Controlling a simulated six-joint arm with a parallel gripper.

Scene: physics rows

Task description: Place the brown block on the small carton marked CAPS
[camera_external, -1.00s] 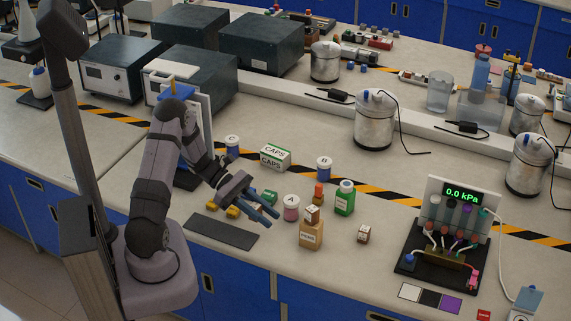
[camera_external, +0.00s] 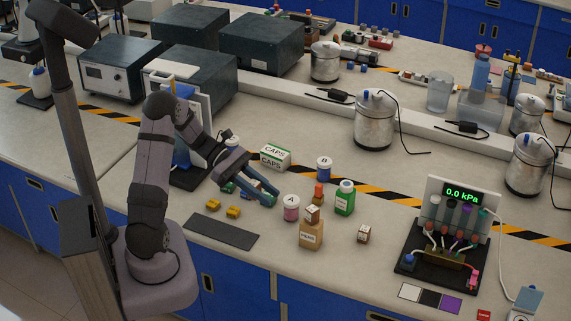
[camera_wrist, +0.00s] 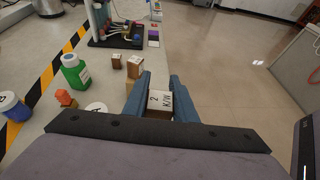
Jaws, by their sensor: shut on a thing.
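My gripper (camera_external: 267,189) is above the bench, just in front of the small white-and-green carton marked CAPS (camera_external: 273,158). In the wrist view its two blue fingers (camera_wrist: 158,98) are shut on a brown block (camera_wrist: 159,103) with white, lettered faces. The held block is mostly hidden in the external view. The CAPS carton stands on the bench with its top bare, slightly behind the fingers; it is not in the wrist view.
A pink jar A (camera_external: 291,207), blue jar B (camera_external: 324,168), green bottle (camera_external: 345,198) and brown carton (camera_external: 311,234) with a small block on top stand to the right. Yellow pieces (camera_external: 233,212) and a dark mat (camera_external: 222,232) lie in front.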

